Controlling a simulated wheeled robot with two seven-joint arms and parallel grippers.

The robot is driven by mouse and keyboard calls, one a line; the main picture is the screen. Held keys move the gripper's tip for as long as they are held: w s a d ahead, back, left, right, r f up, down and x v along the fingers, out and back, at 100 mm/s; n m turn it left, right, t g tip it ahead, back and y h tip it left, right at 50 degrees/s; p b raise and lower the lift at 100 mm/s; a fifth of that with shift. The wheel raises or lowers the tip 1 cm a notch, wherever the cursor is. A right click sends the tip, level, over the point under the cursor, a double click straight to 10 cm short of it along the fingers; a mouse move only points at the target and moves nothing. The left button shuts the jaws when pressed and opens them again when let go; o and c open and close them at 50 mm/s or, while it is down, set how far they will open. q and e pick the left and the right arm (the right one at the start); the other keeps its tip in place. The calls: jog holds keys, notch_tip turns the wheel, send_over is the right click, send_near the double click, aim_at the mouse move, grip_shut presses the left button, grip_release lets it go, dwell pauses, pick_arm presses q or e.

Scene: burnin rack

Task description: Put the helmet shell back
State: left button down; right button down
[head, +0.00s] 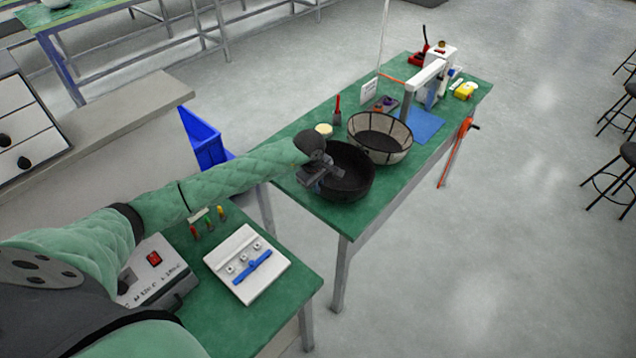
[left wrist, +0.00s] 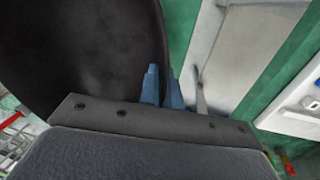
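The helmet shell appears to be the dark, bowl-shaped piece (head: 350,188), open side up, at the near left end of the far green table. I cannot tell whether it rests on the table or is held just above it. My left gripper (head: 322,178) is at its left rim. In the left wrist view the dark shell (left wrist: 80,45) fills the upper left, and the blue fingers (left wrist: 163,88) are close together with the shell's rim between them. My right gripper is not in view.
A mesh-sided bowl (head: 398,152) stands right behind the shell. Beyond it are a blue mat (head: 428,126) and a white press-like stand (head: 430,75). A white panel with a blue bar (head: 238,284) lies on the near table. A floor gap separates the tables; a blue bin (head: 203,138) stands left.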

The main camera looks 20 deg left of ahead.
pick_arm(q)
jog(key=shift+f, duration=0.1)
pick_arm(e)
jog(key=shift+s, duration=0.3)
pick_arm(q)
jog(key=shift+f, duration=0.15)
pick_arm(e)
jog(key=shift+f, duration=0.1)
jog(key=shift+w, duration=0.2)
pick_arm(q)
jog(key=c, duration=1.6)
grip_release()
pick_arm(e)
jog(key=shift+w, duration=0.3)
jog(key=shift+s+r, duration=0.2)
